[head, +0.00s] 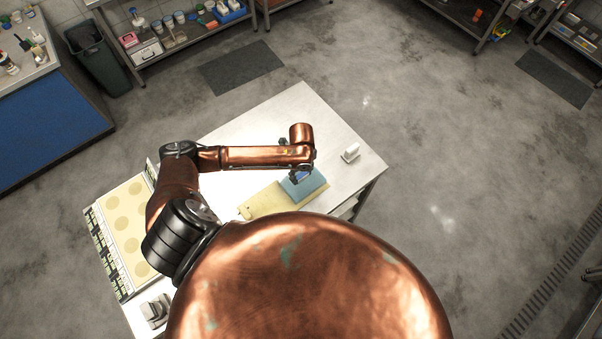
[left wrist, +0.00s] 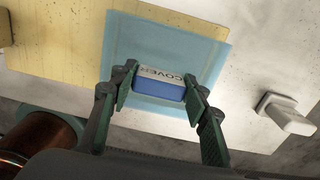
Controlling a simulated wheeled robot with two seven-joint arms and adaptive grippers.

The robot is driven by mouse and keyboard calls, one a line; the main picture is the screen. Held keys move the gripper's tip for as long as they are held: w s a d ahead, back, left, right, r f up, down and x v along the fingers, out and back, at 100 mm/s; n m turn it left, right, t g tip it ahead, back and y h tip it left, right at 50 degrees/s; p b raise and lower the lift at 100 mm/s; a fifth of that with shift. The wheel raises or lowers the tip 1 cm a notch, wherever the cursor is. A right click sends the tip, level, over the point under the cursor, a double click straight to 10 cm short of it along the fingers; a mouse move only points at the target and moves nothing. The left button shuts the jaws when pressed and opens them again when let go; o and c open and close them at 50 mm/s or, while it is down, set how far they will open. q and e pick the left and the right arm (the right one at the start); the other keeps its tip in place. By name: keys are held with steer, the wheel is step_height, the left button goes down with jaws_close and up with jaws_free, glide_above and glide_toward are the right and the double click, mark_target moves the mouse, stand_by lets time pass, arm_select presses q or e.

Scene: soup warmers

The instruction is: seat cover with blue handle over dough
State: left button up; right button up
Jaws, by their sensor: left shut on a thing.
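The cover is a square translucent blue sheet (head: 315,184) with a blue handle block marked COVER (left wrist: 158,88); the sheet also shows in the left wrist view (left wrist: 165,35). My left gripper (head: 298,174) is shut on the handle, one finger at each end, as the left wrist view shows (left wrist: 160,80). The cover overlaps the right end of a pale yellow board (head: 265,203), also in the left wrist view (left wrist: 65,38). I cannot tell whether it touches the board or hangs just above it. No dough can be made out. My right gripper is not in view.
A small white object (head: 350,152) stands right of the cover near the table (head: 285,115) edge. A framed pale yellow panel with several round marks (head: 125,220) lies at left. A grey object (head: 155,310) sits at the near left. The table's far part is clear.

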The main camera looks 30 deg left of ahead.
arm_select(q)
steer(key=shift+f, duration=0.5)
stand_by(0.7)
steer(key=o, duration=2)
steer(key=shift+o, duration=0.2)
steer(key=o, duration=0.3)
steer(key=shift+r+p, duration=0.95)
steer(key=shift+p, duration=0.1)
steer(key=shift+r+p, duration=4.05)
steer(key=shift+p, duration=0.35)
